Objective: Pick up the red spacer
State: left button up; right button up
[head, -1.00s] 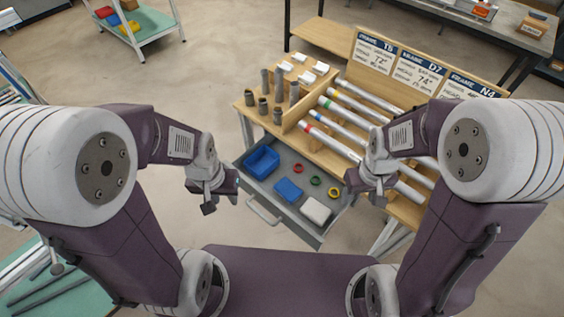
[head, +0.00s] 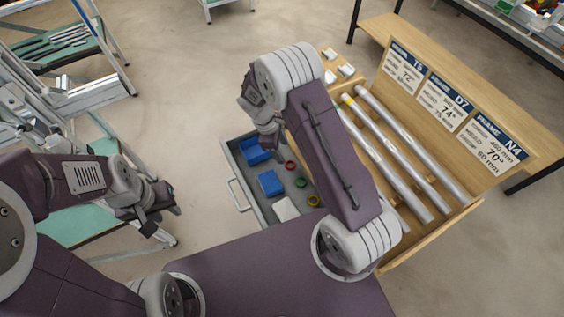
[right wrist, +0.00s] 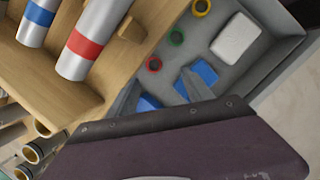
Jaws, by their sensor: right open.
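The red spacer (head: 290,165) is a small ring lying in the open grey drawer (head: 238,172). In the right wrist view the red spacer (right wrist: 154,64) shows just past the fingertips, roughly between them and uncovered. My right gripper (right wrist: 158,80) is open and empty, with its two grey fingers pointing toward the drawer.
Green (head: 301,183) and yellow (head: 314,200) rings lie beside the red one. The drawer also holds a blue bin (head: 255,149), a blue block (head: 270,183) and a white block (head: 285,209). A wooden rack with metal tubes (head: 393,150) stands to the right. A metal cart stands at left.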

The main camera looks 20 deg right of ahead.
aim_at(291, 166)
pick_arm(q)
jog(key=shift+a+r, duration=0.1)
jog(key=shift+r, duration=0.2)
pick_arm(e)
jog(key=w+f+n, duration=0.1)
jog(key=f, duration=0.1)
jog(key=w+f+n+h, duration=0.1)
jog(key=f+n, duration=0.1)
jog(key=shift+w+f, duration=0.1)
jog(key=shift+w, duration=0.1)
jog(key=p+x, duration=0.1)
jog(key=x, duration=0.2)
jog(key=shift+d+f, duration=0.1)
jog(key=shift+f, duration=0.25)
jog(key=x, duration=0.4)
jog(key=shift+s+f+p, duration=0.3)
jog(key=shift+s+f, duration=0.05)
jog(key=shift+d+f, duration=0.1)
jog(key=shift+f, duration=0.1)
pick_arm(q)
jog(key=shift+a+r, duration=0.1)
jog(key=shift+r, duration=0.4)
pick_arm(e)
grip_shut()
